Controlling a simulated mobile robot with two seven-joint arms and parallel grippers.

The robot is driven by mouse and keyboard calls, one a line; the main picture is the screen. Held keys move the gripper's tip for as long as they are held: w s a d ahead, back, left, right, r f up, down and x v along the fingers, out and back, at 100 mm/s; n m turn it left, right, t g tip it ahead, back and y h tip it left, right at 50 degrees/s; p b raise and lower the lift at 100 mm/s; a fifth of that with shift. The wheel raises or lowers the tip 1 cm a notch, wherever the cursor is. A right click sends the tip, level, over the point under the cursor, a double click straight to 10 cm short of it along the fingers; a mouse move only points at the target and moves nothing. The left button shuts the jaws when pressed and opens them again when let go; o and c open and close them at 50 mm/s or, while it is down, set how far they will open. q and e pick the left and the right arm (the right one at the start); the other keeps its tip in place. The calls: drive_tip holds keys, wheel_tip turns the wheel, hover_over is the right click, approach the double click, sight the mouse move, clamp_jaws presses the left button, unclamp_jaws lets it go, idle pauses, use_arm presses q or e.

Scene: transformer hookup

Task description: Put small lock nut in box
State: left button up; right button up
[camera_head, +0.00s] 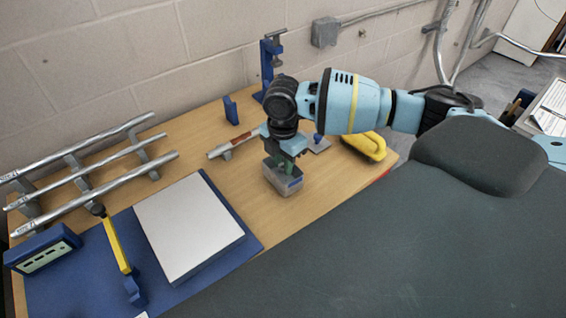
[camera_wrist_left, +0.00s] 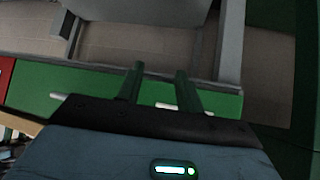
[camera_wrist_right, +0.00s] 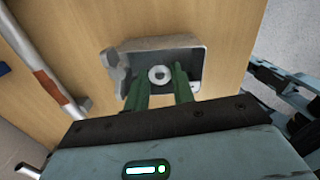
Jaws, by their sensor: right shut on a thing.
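My right gripper (camera_head: 284,167) points down right at the box. In the right wrist view the box (camera_wrist_right: 150,45) lies beyond the fingertips. A small light ring-shaped nut (camera_wrist_right: 152,73) shows between the tips of my right gripper (camera_wrist_right: 160,74), which is shut on it, over the box opening. I cannot tell how deep the tips reach. My left gripper (camera_wrist_left: 158,75) shows only in the left wrist view. Its fingers are apart with nothing between them.
A yellow-handled tool (camera_head: 366,146) lies right of the box, and a grey-and-red rod (camera_head: 233,147) behind it. A white slab (camera_head: 187,228) on a blue mat (camera_head: 82,283) is to the left. Metal rods on a rack (camera_head: 90,172) stand farther left. The wall is behind.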

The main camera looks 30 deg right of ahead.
drive_tip(key=shift+f, duration=0.3)
drive_tip(key=shift+f, duration=0.6)
drive_tip(key=o, duration=0.7)
drive_tip(key=shift+r, duration=0.1)
wheel_tip(320, 180, up, 13)
